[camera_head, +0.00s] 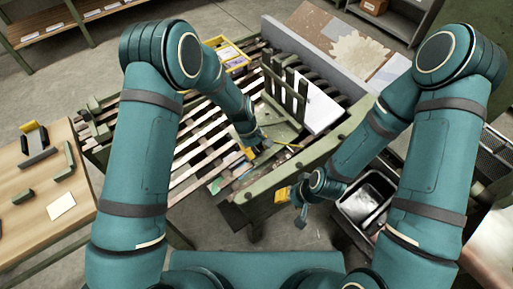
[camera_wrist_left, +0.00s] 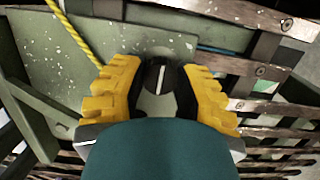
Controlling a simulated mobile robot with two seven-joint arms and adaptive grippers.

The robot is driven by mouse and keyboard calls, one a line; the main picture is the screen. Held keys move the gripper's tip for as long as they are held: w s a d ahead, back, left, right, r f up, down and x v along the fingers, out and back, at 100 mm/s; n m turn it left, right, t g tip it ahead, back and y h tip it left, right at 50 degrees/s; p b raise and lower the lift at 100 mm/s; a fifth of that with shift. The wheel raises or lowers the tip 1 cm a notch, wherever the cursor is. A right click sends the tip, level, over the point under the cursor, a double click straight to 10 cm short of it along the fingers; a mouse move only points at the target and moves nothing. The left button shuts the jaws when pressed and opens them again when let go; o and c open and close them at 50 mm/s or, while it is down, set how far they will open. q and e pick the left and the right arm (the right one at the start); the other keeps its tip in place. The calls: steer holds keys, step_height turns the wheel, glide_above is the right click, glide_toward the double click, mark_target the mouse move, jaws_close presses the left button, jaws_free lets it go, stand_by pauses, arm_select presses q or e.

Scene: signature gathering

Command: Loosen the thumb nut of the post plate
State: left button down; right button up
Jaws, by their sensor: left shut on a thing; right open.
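The post plate (camera_wrist_left: 125,35) is a pale green, paint-flecked plate; in the head view the green plate (camera_head: 283,128) lies at the end of the slatted bed. My left gripper (camera_head: 262,145) is over its near part. In the left wrist view, the yellow fingers of my left gripper (camera_wrist_left: 160,88) are shut on a dark knob with a white line, the thumb nut (camera_wrist_left: 158,74). The wrist housing hides its lower part. My right gripper (camera_head: 293,206) is open and empty, in front of the green frame and lower in the head view.
A slatted bed (camera_head: 200,150) spans the middle. A yellow cord (camera_wrist_left: 75,32) runs over the plate beside my left gripper. A wooden table (camera_head: 85,225) with small parts stands at left. A dark bin (camera_head: 352,208) stands right of my right gripper.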

arm_select(q)
steer(key=c, duration=0.6)
jaws_free()
steer(key=v, duration=1.2)
steer(key=shift+s, duration=0.1)
